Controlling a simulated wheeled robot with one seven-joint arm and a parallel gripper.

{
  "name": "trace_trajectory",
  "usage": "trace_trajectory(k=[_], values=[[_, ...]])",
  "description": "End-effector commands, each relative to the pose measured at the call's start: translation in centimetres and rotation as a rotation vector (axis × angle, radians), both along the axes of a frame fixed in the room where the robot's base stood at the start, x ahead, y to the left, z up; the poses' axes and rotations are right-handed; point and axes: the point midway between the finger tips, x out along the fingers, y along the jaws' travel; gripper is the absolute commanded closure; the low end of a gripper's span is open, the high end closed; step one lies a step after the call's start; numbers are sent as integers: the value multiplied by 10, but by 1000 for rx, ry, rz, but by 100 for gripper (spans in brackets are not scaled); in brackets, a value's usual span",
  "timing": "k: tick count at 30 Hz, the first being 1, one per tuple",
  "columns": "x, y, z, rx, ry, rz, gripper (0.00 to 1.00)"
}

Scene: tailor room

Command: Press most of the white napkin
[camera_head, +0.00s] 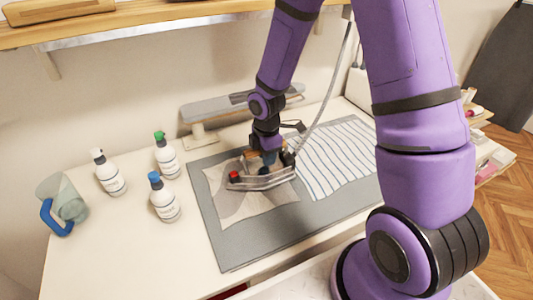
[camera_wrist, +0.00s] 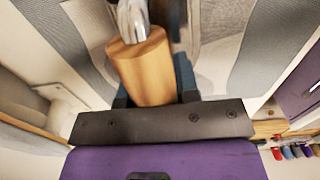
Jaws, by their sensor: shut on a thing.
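The white napkin (camera_head: 225,206) lies flat on the left part of the grey ironing mat (camera_head: 243,252). My gripper (camera_head: 268,157) is shut on the wooden handle of the iron, and the handle (camera_wrist: 145,72) fills the middle of the wrist view between my fingers. The iron (camera_head: 262,181) is over the upper right part of the napkin and hides some of it. Its red knob is at the left end. I cannot tell whether its soleplate touches the cloth.
A striped cloth (camera_head: 335,158) lies on the right of the mat. Spray bottles with white (camera_head: 110,174), green (camera_head: 167,157) and blue (camera_head: 164,199) caps and a blue-handled jug (camera_head: 66,203) stand left. A small ironing board (camera_head: 212,108) stands behind. A wooden shelf (camera_head: 150,15) hangs above.

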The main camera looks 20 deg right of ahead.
Motion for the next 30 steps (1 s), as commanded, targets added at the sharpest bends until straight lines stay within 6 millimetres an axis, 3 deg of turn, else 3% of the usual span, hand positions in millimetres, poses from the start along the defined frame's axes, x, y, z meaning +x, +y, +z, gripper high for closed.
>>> trace_trajectory(k=[11, 30], values=[[-1, 0, -3, 0, -2, 0, 100], [-23, 0, -3, 0, -2, 0, 100]])
